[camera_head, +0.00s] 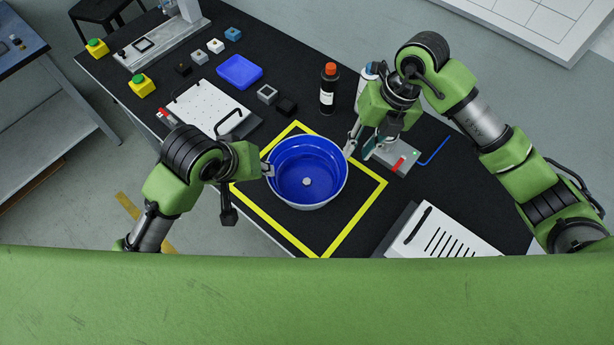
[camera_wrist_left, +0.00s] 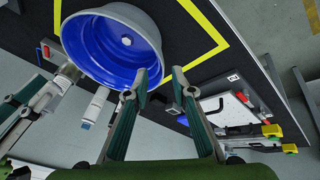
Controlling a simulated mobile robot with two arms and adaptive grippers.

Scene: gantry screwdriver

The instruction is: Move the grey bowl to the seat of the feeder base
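The bowl (camera_head: 306,160) has a blue inside, a pale grey outer wall and a small hub at its centre. It is over the yellow-taped square, and its underside is hidden. It also shows in the left wrist view (camera_wrist_left: 100,55). My left gripper (camera_head: 267,170) is at the bowl's left rim; in its wrist view (camera_wrist_left: 162,80) the fingers are apart, with one overlapping the rim. My right gripper (camera_head: 357,147) is beside the right rim, fingers apart. A grey box with a red lever (camera_head: 400,160) is partly behind it; I cannot tell whether this is the feeder base.
A black bottle with an orange cap (camera_head: 329,88) stands behind the bowl. A blue tray (camera_head: 239,72) and small blocks lie further back. A white plate with a handle (camera_head: 212,107) is at left, a slotted white panel (camera_head: 443,234) at front right. Yellow tape (camera_head: 355,218) frames bare black tabletop.

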